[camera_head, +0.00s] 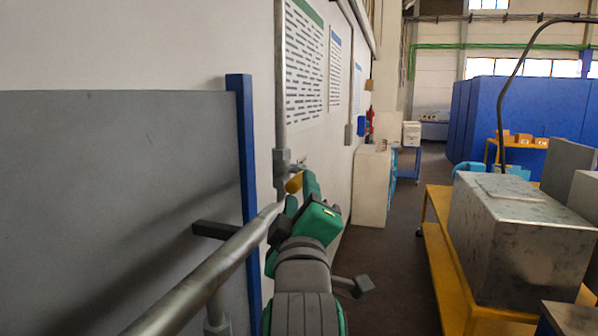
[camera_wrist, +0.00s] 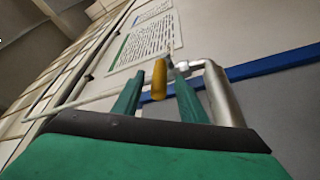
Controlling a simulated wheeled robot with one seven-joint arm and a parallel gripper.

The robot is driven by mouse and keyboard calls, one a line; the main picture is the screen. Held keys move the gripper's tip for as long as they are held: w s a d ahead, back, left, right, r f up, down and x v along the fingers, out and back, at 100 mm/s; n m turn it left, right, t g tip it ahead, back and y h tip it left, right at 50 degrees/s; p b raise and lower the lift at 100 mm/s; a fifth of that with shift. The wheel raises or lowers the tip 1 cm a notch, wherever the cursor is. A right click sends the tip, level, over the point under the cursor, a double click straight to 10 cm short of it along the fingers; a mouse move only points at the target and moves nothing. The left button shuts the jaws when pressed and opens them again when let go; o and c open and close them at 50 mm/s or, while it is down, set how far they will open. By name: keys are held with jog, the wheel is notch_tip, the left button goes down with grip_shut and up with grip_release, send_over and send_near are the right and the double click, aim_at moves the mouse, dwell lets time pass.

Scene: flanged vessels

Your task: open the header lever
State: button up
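The header lever has a yellow grip (camera_head: 294,182) and sits by the end of a grey metal pipe (camera_head: 205,270), close to the wall. My gripper (camera_head: 301,191) reaches it with its green fingers, one on each side of the grip in the picture. In the wrist view the yellow grip (camera_wrist: 159,80) shows between the two spread fingers, with narrow gaps beside it. I cannot tell how deep it lies between them. The pipe's bent end (camera_wrist: 215,88) is just right of the right finger. The lever's pivot is partly hidden by that finger.
A grey panel with a blue post (camera_head: 243,150) stands at the left, behind the pipe. A vertical conduit (camera_head: 281,80) runs down the wall. A yellow cart (camera_head: 445,260) carrying a metal box (camera_head: 520,240) stands at the right. The floor aisle (camera_head: 400,260) between is clear.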

aim_at(297, 172)
jog(key=x, duration=0.7)
jog(key=shift+a+r, duration=0.1)
jog(key=shift+a, duration=0.3)
jog(key=shift+w+d+r, duration=0.1)
jog(key=shift+w+d, duration=0.05)
jog(key=shift+w, duration=0.4)
